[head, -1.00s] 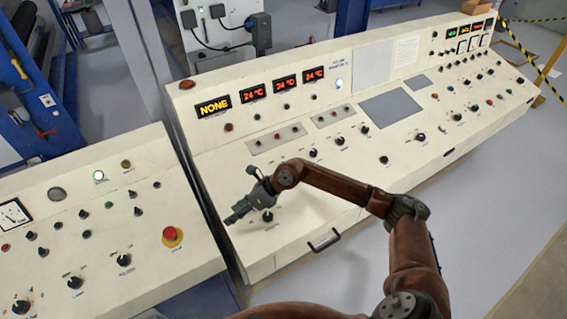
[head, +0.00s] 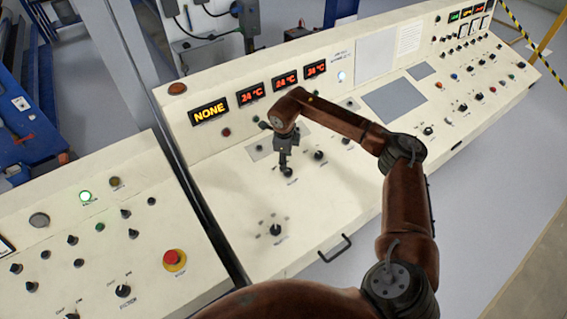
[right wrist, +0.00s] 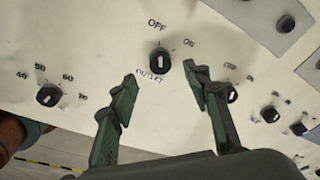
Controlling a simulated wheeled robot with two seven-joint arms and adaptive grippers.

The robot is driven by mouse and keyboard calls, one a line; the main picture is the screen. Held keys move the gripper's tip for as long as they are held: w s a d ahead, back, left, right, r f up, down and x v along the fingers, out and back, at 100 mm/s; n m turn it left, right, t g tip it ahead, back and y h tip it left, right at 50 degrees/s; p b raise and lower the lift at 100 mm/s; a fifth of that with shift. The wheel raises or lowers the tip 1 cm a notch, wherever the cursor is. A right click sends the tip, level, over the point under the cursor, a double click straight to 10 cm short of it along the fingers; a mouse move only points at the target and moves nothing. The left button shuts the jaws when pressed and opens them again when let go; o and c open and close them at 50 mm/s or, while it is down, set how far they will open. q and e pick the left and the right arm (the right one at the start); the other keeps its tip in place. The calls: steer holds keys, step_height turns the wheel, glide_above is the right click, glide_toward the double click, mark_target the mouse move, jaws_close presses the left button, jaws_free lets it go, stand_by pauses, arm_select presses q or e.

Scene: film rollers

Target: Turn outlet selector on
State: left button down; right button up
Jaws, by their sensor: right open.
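The outlet selector (right wrist: 160,61) is a black round knob with a white mark, labelled OUTLET, with OFF above it and ON at its upper right. Its white mark points toward OFF. In the head view a black knob (head: 287,172), apparently the same selector, sits just below my right gripper (head: 283,158) on the cream console. In the right wrist view my right gripper (right wrist: 160,90) is open and empty. Its two green-padded fingers are spread, and the selector shows between and beyond their tips. I cannot tell whether they touch it. My left gripper is not in view.
A numbered dial (right wrist: 49,95) lies to the left of the selector in the right wrist view, and another knob (right wrist: 232,95) to its right. The console carries red displays (head: 286,80), a handle (head: 336,248) and several other knobs. A red button (head: 172,258) sits on the left console.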

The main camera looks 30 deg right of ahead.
mark_target(288, 172)
steer(key=f, duration=0.2)
steer(key=d+f, duration=0.1)
steer(key=f, duration=0.1)
steer(key=shift+f, duration=0.4)
steer(key=shift+w+d+f, duration=0.15)
steer(key=shift+f, duration=1.05)
steer(key=c, duration=1.2)
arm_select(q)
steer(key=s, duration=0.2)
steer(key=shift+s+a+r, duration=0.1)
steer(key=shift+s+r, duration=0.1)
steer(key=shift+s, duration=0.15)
arm_select(e)
steer(key=shift+o, duration=0.2)
